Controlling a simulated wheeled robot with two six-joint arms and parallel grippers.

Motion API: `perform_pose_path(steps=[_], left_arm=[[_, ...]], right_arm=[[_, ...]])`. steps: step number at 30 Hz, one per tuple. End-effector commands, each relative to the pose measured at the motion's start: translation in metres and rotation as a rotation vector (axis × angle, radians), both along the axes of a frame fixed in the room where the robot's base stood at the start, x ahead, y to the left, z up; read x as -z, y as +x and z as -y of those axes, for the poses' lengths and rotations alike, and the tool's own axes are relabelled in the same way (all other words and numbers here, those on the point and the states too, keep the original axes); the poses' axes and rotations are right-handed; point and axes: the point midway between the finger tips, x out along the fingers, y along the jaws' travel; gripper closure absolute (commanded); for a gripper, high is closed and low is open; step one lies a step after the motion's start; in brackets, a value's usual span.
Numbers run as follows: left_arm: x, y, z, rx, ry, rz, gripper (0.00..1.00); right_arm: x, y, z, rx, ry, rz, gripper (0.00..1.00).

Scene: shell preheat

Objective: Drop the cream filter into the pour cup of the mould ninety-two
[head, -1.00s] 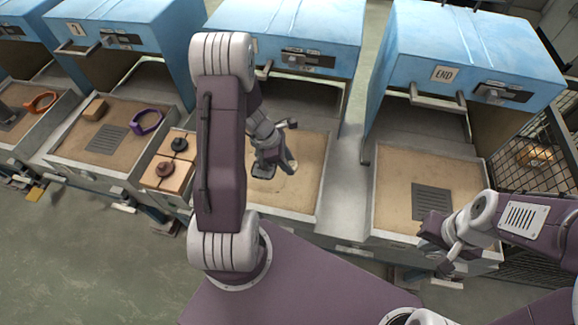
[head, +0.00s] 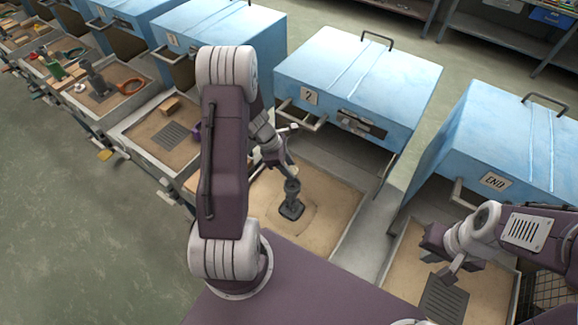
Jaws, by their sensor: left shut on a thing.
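A dark grey mould (head: 291,209) stands upright on the sand bed in front of my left arm. It has a flat foot and a narrow cup-like top (head: 292,185). I cannot read a number on it. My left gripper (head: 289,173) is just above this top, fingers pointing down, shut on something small. It seems to be the cream filter, but it is too small and hidden to make out clearly. I cannot tell whether the fingertips touch the cup. My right gripper (head: 438,262) is open and empty over the sand bed at the lower right, near a dark grate.
Blue box ovens stand behind the sand beds, including one labelled END (head: 540,125). A dark grate (head: 444,304) lies in the right bed. Left beds hold a tan block (head: 172,105), another grate (head: 171,134) and an orange ring (head: 130,87). A purple ring (head: 197,131) is partly hidden by my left arm.

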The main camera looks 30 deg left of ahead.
Motion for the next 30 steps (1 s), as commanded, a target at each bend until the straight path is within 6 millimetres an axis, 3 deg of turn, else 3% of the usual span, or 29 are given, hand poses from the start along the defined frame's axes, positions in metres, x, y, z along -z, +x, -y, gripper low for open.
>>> perform_pose_path(steps=[21,30], left_arm=[[0.072,0.000,0.000,0.000,0.000,0.000,1.00],[0.077,0.000,0.000,0.000,0.000,0.000,1.00]], right_arm=[[0.065,0.001,0.000,0.000,0.000,0.000,1.00],[0.069,0.001,0.000,0.000,0.000,0.001,1.00]])
